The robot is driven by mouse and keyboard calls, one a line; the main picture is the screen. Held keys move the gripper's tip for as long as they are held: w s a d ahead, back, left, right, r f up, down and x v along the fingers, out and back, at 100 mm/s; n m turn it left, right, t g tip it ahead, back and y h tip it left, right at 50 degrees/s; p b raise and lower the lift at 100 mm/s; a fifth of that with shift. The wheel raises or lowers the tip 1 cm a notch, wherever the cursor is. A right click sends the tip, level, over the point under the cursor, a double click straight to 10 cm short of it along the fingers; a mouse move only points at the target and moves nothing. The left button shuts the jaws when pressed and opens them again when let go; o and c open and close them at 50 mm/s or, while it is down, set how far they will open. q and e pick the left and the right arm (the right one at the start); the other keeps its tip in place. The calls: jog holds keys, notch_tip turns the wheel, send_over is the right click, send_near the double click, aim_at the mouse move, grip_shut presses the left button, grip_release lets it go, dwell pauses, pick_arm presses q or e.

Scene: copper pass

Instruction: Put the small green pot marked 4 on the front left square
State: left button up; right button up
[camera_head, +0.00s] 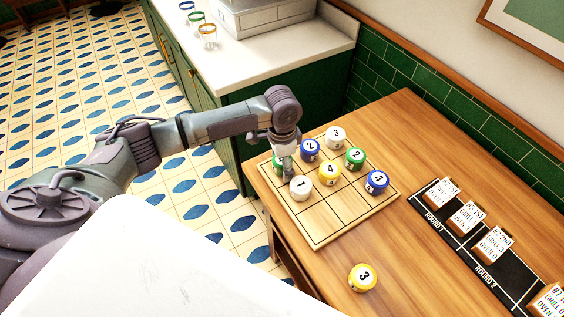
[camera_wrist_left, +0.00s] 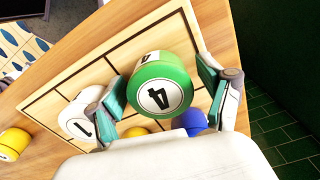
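The small green pot marked 4 (camera_wrist_left: 162,92) fills the middle of the left wrist view, between the two finger pads of my left gripper (camera_wrist_left: 165,84). The pads sit close against its sides. In the head view my left gripper (camera_head: 287,168) is down at the board's left corner, and the green pot (camera_head: 277,160) is partly hidden behind it. I cannot tell whether the pot touches the board. The wooden board (camera_head: 318,230) has a grid of squares; two squares at its lower edge are bare. My right gripper does not show.
The white pot 1 (camera_head: 300,188), blue pot 2 (camera_head: 310,150) and yellow pot 4 (camera_head: 329,174) stand close by. White pot 3 (camera_head: 336,138), another green pot (camera_head: 354,158) and blue pot 4 (camera_head: 377,181) are farther right. Yellow pot 3 (camera_head: 362,277) is off the board.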

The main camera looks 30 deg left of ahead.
pick_arm(q)
jog(key=shift+r, duration=0.1)
jog(key=shift+r, duration=0.25)
notch_tip(320, 180, up, 12)
jog(key=b, duration=0.2)
jog(key=shift+f, duration=0.2)
dwell(0.3)
